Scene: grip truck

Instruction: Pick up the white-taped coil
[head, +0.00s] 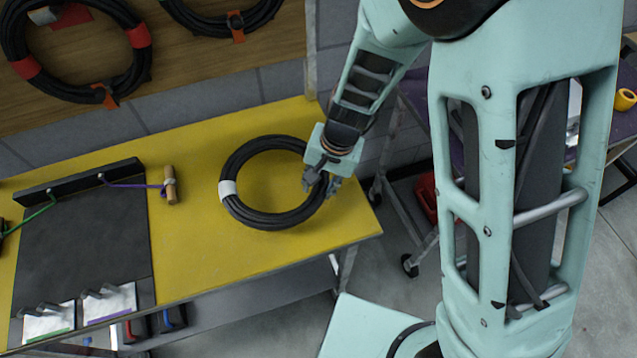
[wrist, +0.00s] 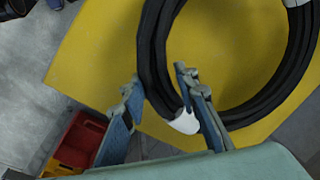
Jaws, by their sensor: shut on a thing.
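The white-taped coil (head: 270,220) is a thick black cable ring on the yellow table, near its right end. One white tape band shows on its left side in the head view. In the wrist view the coil (wrist: 152,50) has a white band at the top right and another white patch between my fingers. My gripper (head: 322,182) is at the coil's right side, fingers pointing down, shut on the cable. In the wrist view my gripper (wrist: 160,95) has one finger on each side of the cable. The coil looks flat; I cannot tell any lift off the table.
The yellow table (head: 190,250) carries a black mat (head: 85,240) with a dark bar and a wooden-handled tool (head: 170,185) on the left. Other coils (head: 75,90) hang on the wooden board behind. A cart (head: 400,190) stands right of the table.

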